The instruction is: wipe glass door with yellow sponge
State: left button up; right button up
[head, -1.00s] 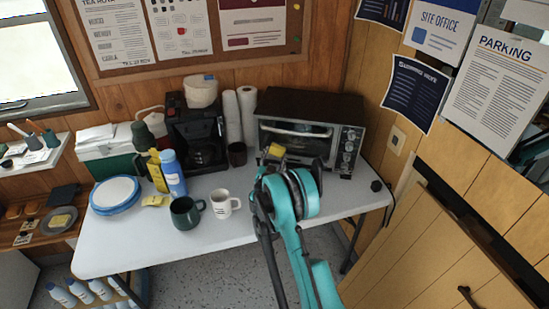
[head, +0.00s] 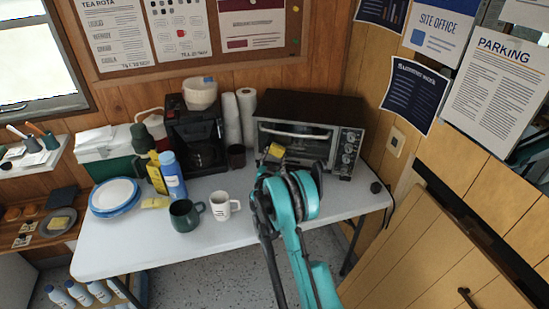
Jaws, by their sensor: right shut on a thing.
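The yellow sponge (head: 277,150) is held at the tip of my right gripper (head: 270,159), which is shut on it. My turquoise arm comes up from below and hides most of the gripper. The sponge is in front of the lower left part of the glass door (head: 299,143) of the toaster oven (head: 312,107). I cannot tell whether it touches the glass. The oven stands at the back right of the white table, its door upright and shut. My left gripper is not in view.
On the white table (head: 130,248) stand a white mug (head: 222,207), a dark green mug (head: 184,215), a blue-white bottle (head: 172,178), stacked plates (head: 113,195) and a coffee maker (head: 197,140). Paper rolls (head: 231,118) and a dark cup (head: 237,157) stand left of the oven.

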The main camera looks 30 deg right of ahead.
aim_at(305, 153)
jog(key=shift+w+d, duration=0.2)
jog(key=shift+d, duration=0.05)
jog(key=shift+s+d, duration=1.4)
jog(key=shift+s, duration=0.05)
jog(key=shift+s+d, duration=1.3)
jog(key=shift+d, duration=0.25)
jog(key=shift+s+d, duration=1.3)
jog(key=shift+d, duration=0.25)
jog(key=shift+w+a, duration=0.1)
jog(key=shift+a, duration=0.05)
